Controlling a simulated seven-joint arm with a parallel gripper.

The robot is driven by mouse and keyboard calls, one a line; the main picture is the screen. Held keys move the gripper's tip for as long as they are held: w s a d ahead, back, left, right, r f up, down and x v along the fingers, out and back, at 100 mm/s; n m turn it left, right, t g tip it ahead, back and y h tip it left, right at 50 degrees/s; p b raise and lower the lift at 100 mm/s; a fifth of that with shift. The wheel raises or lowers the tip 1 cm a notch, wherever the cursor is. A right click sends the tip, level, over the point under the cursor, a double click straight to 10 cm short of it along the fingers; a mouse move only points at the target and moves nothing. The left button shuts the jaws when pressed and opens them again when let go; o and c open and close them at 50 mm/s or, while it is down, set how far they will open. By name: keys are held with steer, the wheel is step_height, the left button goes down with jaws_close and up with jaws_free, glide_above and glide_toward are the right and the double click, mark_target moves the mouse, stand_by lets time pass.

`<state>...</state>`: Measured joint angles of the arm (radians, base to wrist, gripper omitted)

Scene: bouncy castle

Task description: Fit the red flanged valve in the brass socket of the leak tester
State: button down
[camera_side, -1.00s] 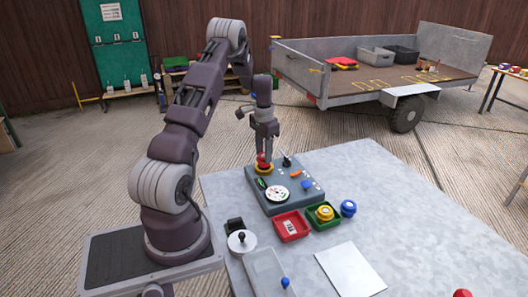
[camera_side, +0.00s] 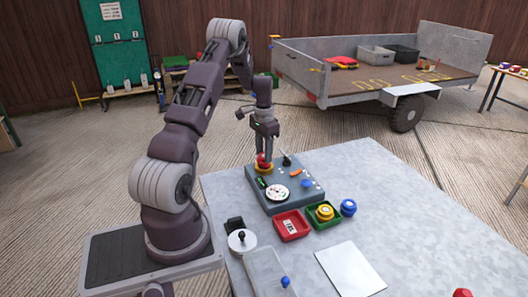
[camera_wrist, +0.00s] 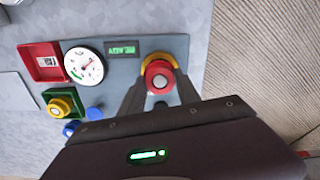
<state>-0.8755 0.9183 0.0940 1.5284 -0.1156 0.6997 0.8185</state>
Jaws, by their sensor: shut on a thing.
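The leak tester (camera_side: 280,202) is a grey box on the table with a white dial, a green display and a brass socket (camera_side: 264,171) at its far left corner. The red flanged valve (camera_side: 263,161) is at the socket, upright as far as I can see. In the wrist view the red valve (camera_wrist: 158,77) lies over the brass socket (camera_wrist: 160,58), whose yellow rim shows around its upper side. My gripper (camera_side: 264,152) points down and is shut on the valve; it also shows in the wrist view (camera_wrist: 160,88). I cannot tell how deep the valve sits.
A red tray (camera_side: 291,226) and a green tray (camera_side: 318,222) holding a yellow part (camera_side: 325,212) stand in front of the tester. A blue part (camera_side: 348,207) is beside them. A white sheet (camera_side: 350,269) lies nearer; the table's right side is mostly clear.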

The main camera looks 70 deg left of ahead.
steer(key=shift+f, duration=0.95)
stand_by(1.5)
steer(key=shift+c, duration=1.5)
jaws_free()
steer(key=shift+r, duration=3.55)
